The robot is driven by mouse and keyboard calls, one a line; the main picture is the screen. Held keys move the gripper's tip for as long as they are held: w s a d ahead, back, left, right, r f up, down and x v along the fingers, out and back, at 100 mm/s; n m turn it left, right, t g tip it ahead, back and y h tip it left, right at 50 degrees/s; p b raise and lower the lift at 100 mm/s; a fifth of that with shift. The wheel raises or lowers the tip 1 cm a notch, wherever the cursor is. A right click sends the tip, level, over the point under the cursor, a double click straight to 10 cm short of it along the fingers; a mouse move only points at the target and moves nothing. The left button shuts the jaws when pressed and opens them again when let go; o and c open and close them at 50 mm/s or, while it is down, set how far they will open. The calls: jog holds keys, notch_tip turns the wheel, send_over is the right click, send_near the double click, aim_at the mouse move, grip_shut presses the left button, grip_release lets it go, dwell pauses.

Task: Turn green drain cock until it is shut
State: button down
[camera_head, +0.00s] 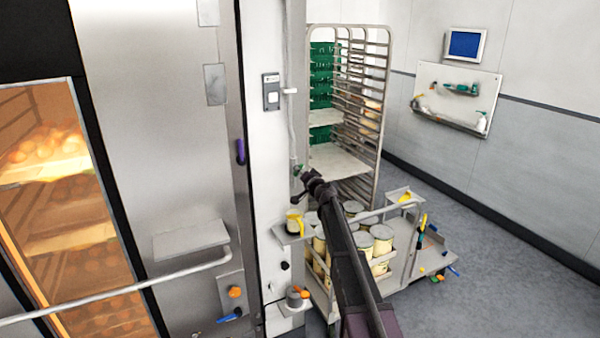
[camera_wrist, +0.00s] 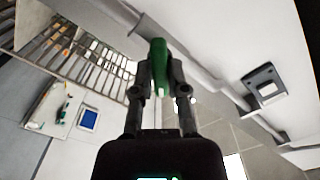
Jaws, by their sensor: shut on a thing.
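The green drain cock (camera_head: 298,169) sits on a thin pipe that runs down the white column beside the oven. In the wrist view its green handle (camera_wrist: 158,62) stands between the two fingers of my gripper (camera_wrist: 160,78), which are shut on it. In the head view my gripper (camera_head: 303,175) reaches the cock from the lower right, and my dark arm covers part of the area below. The handle lies roughly in line with my fingers in the wrist view. The cock's body is partly hidden, and I cannot tell how far it is turned.
A tall rack (camera_head: 372,110) with green crates stands behind. A cart (camera_head: 405,262) with several tins is below and right of the column. A small shelf (camera_head: 290,233) with a yellow jug juts from the column. A switch box (camera_head: 271,92) is above. Floor at right is clear.

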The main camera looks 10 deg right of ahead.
jog(key=shift+w, duration=0.1)
jog(key=m, duration=0.4)
jog(key=shift+m, duration=0.3)
dwell(0.4)
jog(key=m, duration=0.4)
jog(key=c, duration=0.5)
grip_release()
jog(key=shift+v, duration=3.55)
